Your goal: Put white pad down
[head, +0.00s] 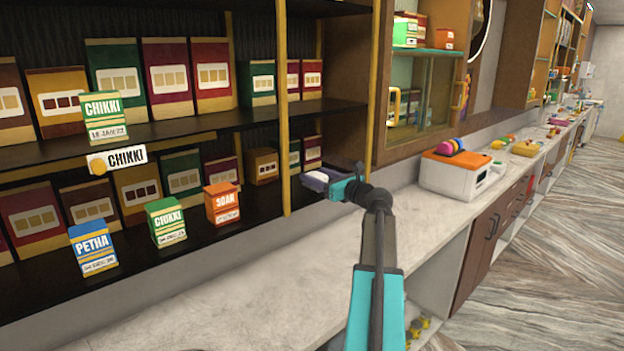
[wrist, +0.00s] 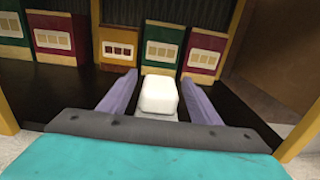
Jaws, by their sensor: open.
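The white pad (wrist: 159,96) is a small rounded block in the wrist view. It sits between the two purple fingers of my gripper (wrist: 157,82), with a narrow gap on each side. The fingers are open. Dark shelf surface shows around them, but the pad's underside is hidden, so I cannot tell for certain whether it rests on the shelf. In the head view my gripper (head: 322,180) is at the right end of the lower shelf, pointing left; the pad is too small to make out there.
Sweet boxes line the lower shelf (head: 235,235), including blue PETHA (head: 93,248), green CHIKKI (head: 166,222) and orange SOAN (head: 222,204). A yellow post (head: 283,110) stands near my gripper. A white and orange machine (head: 460,175) stands to the right. The near counter (head: 270,300) is clear.

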